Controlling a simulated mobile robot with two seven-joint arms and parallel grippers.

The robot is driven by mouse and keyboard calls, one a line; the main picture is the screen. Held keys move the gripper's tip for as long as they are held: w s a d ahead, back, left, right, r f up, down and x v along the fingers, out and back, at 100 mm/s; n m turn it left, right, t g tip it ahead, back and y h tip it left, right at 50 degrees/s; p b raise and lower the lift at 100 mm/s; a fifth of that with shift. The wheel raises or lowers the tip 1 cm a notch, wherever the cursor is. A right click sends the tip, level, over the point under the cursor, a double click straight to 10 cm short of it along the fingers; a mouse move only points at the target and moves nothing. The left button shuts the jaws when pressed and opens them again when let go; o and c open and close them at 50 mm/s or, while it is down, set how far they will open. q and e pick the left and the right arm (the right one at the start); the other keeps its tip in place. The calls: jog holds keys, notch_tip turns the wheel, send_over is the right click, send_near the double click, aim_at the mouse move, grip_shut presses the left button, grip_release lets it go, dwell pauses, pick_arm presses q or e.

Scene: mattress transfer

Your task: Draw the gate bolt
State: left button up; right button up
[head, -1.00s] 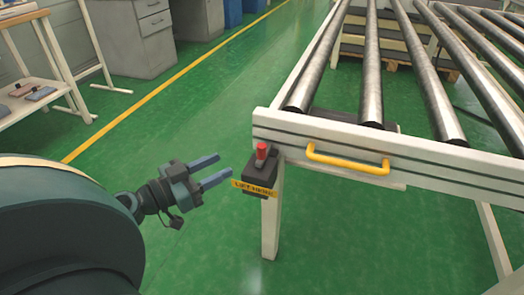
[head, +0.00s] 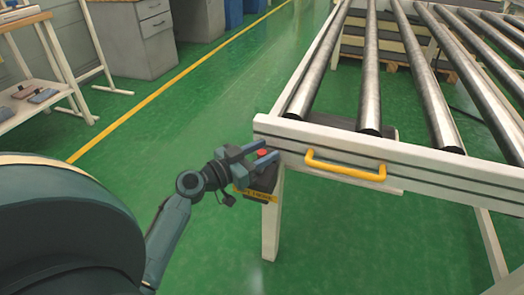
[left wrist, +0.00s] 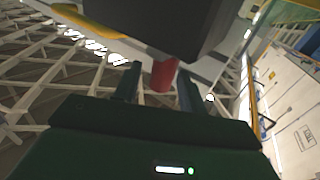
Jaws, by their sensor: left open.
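The gate bolt is a red knob (head: 262,153) on a dark box (head: 264,178) at the near left corner of the roller table. A yellow label on the box is partly covered by my gripper. My left gripper (head: 262,157) is open, with its two fingers on either side of the red knob in the head view. In the left wrist view the red knob (left wrist: 164,74) shows between the fingertips, below the dark box (left wrist: 165,25). I cannot tell whether the fingers touch it. My right gripper is not in view.
The roller table (head: 410,170) with its steel rollers fills the right side; a yellow handle (head: 345,172) is on its front rail. A white bench (head: 45,110) stands at the left and a grey cabinet (head: 135,45) behind. The green floor between is clear.

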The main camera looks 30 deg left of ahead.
pick_arm(q)
jog(key=shift+c, duration=0.2)
grip_shut()
dwell(0.3)
jog(key=shift+s+f, duration=0.15)
jog(key=shift+s, duration=0.1)
jog(key=s, duration=0.1)
jog(key=s+d+b, duration=0.1)
jog(key=s, duration=0.1)
jog(key=shift+s+b, duration=0.1)
jog(key=shift+b, duration=0.2)
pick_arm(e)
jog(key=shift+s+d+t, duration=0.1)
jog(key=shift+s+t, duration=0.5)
pick_arm(q)
jog(key=shift+o, duration=0.2)
grip_release()
